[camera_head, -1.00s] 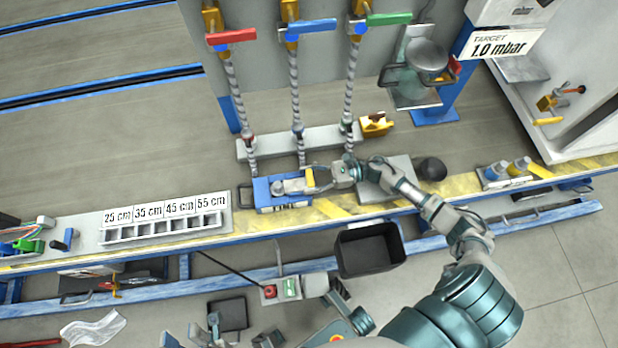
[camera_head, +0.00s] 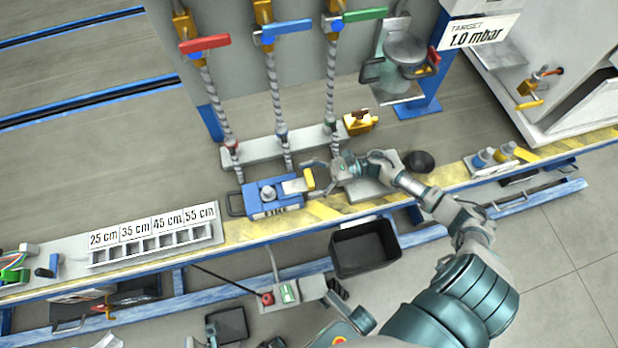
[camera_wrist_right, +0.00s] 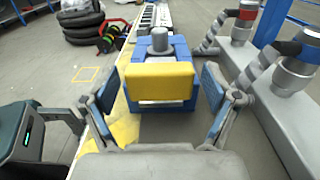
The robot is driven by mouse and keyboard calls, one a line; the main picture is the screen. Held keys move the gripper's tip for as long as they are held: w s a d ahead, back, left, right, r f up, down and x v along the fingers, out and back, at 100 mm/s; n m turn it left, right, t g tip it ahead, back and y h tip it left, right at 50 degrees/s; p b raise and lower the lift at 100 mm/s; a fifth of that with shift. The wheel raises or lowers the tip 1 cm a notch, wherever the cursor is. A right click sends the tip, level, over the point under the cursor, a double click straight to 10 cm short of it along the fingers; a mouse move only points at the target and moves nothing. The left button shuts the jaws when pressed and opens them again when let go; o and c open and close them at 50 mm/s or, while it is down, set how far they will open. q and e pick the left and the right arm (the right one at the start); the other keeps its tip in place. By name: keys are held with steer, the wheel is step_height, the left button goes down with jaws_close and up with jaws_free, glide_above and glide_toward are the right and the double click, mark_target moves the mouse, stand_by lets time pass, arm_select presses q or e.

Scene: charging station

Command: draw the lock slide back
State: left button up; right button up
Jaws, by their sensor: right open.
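The lock slide is a grey plate with a yellow end block (camera_head: 309,179) on a blue lock body (camera_head: 262,207) on the bench's yellow strip. In the right wrist view the yellow block (camera_wrist_right: 160,81) faces me, with the blue body (camera_wrist_right: 174,46) and a grey round post behind it. My right gripper (camera_head: 318,178) is open at the yellow block. In the wrist view its two blue-padded fingers (camera_wrist_right: 160,95) stand on either side of the block, with a gap visible at each side. My left gripper is not in view.
Hoses with red, blue and green valve handles (camera_head: 205,43) stand behind the lock. A yellow block (camera_head: 359,122) and grey plate (camera_head: 368,187) are nearby. A black bin (camera_head: 364,250) hangs before the bench. A slotted rack (camera_head: 155,246) stands left.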

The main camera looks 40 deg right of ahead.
steer(key=v, duration=1.2)
steer(key=shift+f, duration=0.15)
